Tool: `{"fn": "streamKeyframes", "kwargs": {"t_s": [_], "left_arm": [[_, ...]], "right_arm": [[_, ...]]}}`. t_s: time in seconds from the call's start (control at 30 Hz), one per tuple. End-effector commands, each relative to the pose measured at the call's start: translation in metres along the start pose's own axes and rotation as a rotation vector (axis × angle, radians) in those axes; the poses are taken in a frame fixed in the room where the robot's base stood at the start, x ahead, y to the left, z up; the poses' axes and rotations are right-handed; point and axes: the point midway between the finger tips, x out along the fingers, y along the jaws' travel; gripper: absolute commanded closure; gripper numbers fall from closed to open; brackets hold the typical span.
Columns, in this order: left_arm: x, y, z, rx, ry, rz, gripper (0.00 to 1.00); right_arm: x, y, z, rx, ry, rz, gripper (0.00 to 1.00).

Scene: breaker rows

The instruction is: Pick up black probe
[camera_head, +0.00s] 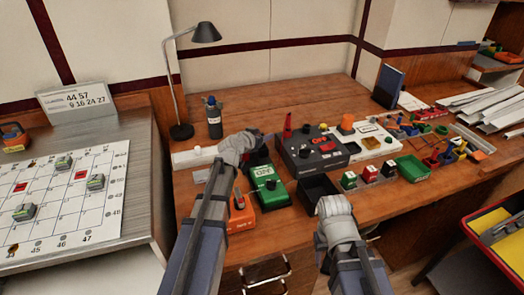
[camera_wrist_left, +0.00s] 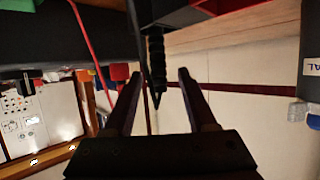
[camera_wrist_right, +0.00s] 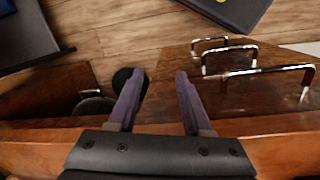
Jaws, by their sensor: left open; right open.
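The black probe (camera_wrist_left: 156,62) shows in the left wrist view as a ribbed black shaft with a thin pointed tip. It lies between the spread fingers of my left gripper (camera_wrist_left: 158,80), which is open; I cannot tell whether either finger touches it. In the head view my left gripper (camera_head: 243,146) is behind the green meter (camera_head: 267,184), and its own hand hides most of the probe there. My right gripper (camera_wrist_right: 158,78) is open and empty. In the head view its arm (camera_head: 335,215) is at the bench's front edge, with its fingers hidden.
A red probe (camera_head: 288,126) stands by the dark panel box (camera_head: 298,152), right of my left gripper. An orange device (camera_head: 240,215), a black tray (camera_head: 314,188) and a green bin (camera_head: 411,167) are on the bench. A bottle (camera_head: 214,120) and lamp (camera_head: 206,33) stand behind.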

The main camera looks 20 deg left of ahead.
Motion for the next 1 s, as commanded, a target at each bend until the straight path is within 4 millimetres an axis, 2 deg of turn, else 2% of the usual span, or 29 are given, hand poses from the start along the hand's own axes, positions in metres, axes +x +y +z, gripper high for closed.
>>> {"fn": "streamKeyframes", "kwargs": {"t_s": [0.13, 0.63, 1.0], "left_arm": [[-0.0012, 0.0001, -0.0004, 0.0, 0.0, 0.0, 0.43], [-0.0014, -0.0001, -0.0003, -0.001, 0.0, -0.001, 0.99], [-0.0014, -0.0001, -0.0003, 0.0, 0.0, -0.001, 1.0]], "right_arm": [[-0.0008, 0.0001, 0.0001, 0.0, 0.0, 0.0, 0.5], [-0.0008, 0.0001, 0.0001, 0.0, 0.0, 0.0, 0.5], [-0.0008, 0.0001, 0.0001, 0.0, 0.0, 0.0, 0.5]]}}
